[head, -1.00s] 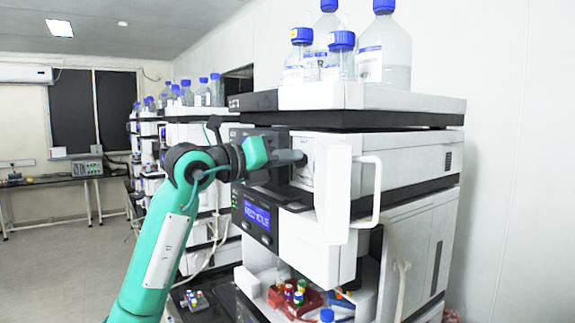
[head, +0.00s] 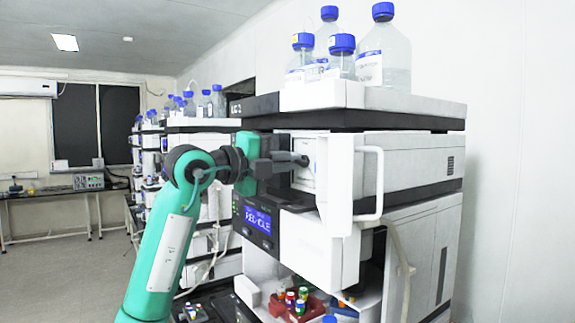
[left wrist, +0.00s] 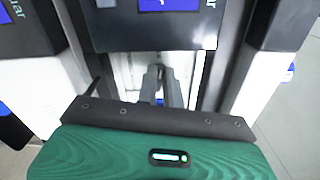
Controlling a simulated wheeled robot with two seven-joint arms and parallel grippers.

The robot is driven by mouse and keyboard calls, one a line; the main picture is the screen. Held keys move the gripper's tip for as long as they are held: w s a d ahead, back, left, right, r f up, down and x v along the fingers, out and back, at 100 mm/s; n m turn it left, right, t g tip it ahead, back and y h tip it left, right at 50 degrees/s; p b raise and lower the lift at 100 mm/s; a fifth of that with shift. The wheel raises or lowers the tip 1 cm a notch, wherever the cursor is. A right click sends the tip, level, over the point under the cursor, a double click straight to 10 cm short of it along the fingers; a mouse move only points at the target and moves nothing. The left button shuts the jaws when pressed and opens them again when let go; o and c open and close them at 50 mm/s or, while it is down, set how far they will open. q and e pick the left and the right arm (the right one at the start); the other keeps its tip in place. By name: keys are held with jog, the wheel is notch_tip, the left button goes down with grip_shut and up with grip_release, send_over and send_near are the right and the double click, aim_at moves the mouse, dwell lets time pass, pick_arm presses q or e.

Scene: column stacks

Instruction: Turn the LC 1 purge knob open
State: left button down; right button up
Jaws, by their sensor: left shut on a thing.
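The purge knob (head: 303,160) is a small dark knob on the white front of a module in the nearest column stack (head: 400,160), behind the open white door. My left gripper (head: 297,161) reaches it from the left, with its fingers shut on the knob. In the left wrist view the two grey fingers (left wrist: 162,84) point at the pale module front. They and the gripper body hide most of the knob there, so I cannot read its angle.
The open white door with its handle (head: 370,185) stands just right of the knob. Blue-capped bottles (head: 385,50) stand on top of the stack. A blue display (head: 257,218) is below my gripper. Red racks of vials (head: 297,305) sit lower. Another stack (head: 195,150) stands behind.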

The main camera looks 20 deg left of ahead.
pick_arm(q)
jog(key=shift+n, duration=0.7)
jog(key=c, duration=1.5)
grip_release()
jog(key=shift+c, duration=0.2)
jog(key=b+v, duration=0.5)
jog(key=v, duration=0.8)
jog(key=shift+s+a, duration=0.25)
jog(key=shift+a, duration=0.05)
jog(key=shift+f, duration=0.1)
